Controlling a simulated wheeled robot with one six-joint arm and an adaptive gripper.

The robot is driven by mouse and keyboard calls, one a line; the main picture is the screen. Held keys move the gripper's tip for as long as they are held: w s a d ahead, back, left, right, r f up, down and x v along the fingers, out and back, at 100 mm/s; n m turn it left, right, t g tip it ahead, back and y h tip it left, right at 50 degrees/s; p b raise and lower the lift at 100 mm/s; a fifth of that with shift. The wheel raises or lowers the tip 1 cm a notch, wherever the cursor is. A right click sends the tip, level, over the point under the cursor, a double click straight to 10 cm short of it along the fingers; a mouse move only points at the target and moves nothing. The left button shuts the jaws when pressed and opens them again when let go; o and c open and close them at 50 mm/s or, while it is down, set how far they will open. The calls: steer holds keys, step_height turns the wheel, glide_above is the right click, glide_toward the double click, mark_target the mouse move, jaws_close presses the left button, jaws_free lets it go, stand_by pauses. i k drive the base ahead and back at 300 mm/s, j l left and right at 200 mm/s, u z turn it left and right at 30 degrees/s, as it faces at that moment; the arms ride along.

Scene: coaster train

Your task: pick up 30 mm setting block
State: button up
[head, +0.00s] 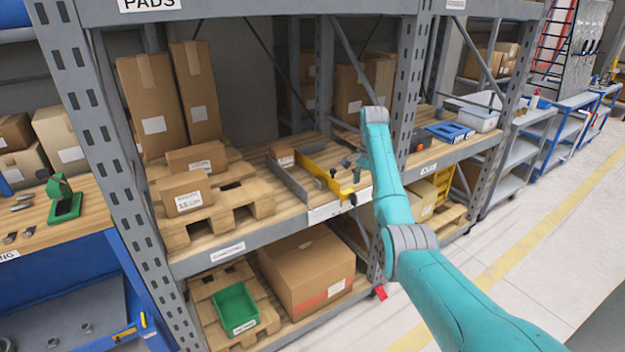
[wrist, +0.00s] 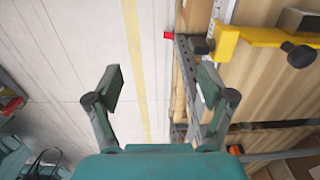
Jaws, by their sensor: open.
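I cannot make out a block marked 30 mm in either view. On the middle shelf stands a yellow bracket (head: 343,189) with a dark knob, beside a grey metal channel (head: 288,181). The bracket also shows at the top right of the wrist view (wrist: 262,37). My gripper (wrist: 158,84) is open and empty, its two fingers spread over the pale floor, left of the shelf edge and the bracket.
Cartons (head: 188,193) stand on a wooden pallet at the shelf's left. A blue tray (head: 449,131) lies on the shelf right of a grey upright (head: 409,80). A green bin (head: 236,309) and a large carton (head: 306,268) fill the lower shelf. The aisle floor at right is clear.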

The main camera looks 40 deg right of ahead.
mark_target(319, 181)
steer(key=i, duration=0.75)
steer(key=i+l, duration=0.1)
steer(key=l, duration=0.2)
